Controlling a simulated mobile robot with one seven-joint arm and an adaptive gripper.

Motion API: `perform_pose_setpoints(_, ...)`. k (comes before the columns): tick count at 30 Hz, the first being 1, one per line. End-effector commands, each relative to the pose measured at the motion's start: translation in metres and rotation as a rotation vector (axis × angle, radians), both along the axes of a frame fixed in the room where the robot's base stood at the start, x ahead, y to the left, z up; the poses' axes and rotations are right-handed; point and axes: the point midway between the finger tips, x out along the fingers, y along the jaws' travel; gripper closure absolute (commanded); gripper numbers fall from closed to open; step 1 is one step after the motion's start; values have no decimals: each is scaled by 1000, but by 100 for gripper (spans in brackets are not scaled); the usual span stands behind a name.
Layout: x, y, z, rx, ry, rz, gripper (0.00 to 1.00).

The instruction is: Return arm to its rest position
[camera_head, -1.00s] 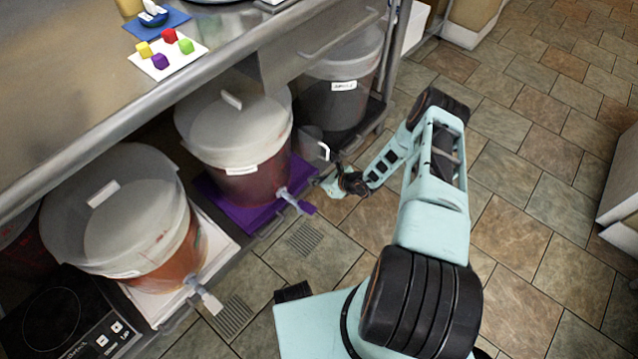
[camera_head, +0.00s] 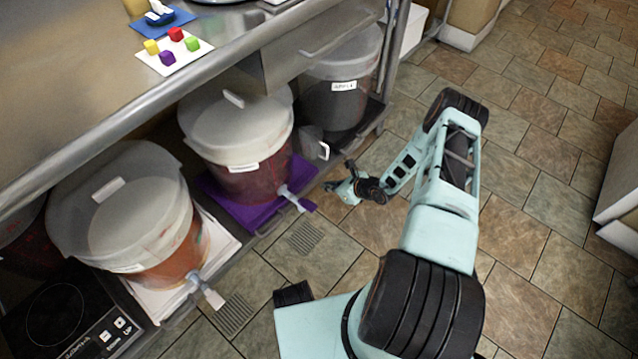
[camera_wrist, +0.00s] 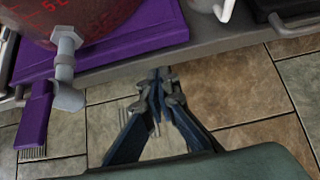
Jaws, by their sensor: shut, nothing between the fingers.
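My arm is light blue and black and reaches over the tiled floor in the head view. My gripper (camera_head: 333,186) is near the lower shelf edge, right of the middle bucket's spigot (camera_head: 290,195). In the wrist view my gripper (camera_wrist: 161,76) has its fingertips together and holds nothing. Below it lie the shelf edge and the floor tiles. The fingertips are small in the head view.
The middle bucket (camera_head: 235,130) stands on a purple mat (camera_head: 215,195). Another bucket (camera_head: 120,205) stands left, and an apple-labelled one (camera_head: 340,105) behind. A handled cup (camera_head: 312,145) sits near the edge. The floor (camera_head: 540,200) at right is clear.

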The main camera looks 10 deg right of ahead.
Motion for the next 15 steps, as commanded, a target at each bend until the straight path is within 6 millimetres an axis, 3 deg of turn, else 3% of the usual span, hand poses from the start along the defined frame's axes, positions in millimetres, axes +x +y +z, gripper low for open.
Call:
perform_pose_setpoints(1, -7, -7, 17, -1, -1, -3, 100)
perform_pose_setpoints(6, -29, -23, 38, -2, 0, -1, 100)
perform_pose_setpoints(15, -45, -34, 54, -1, 0, -1, 100)
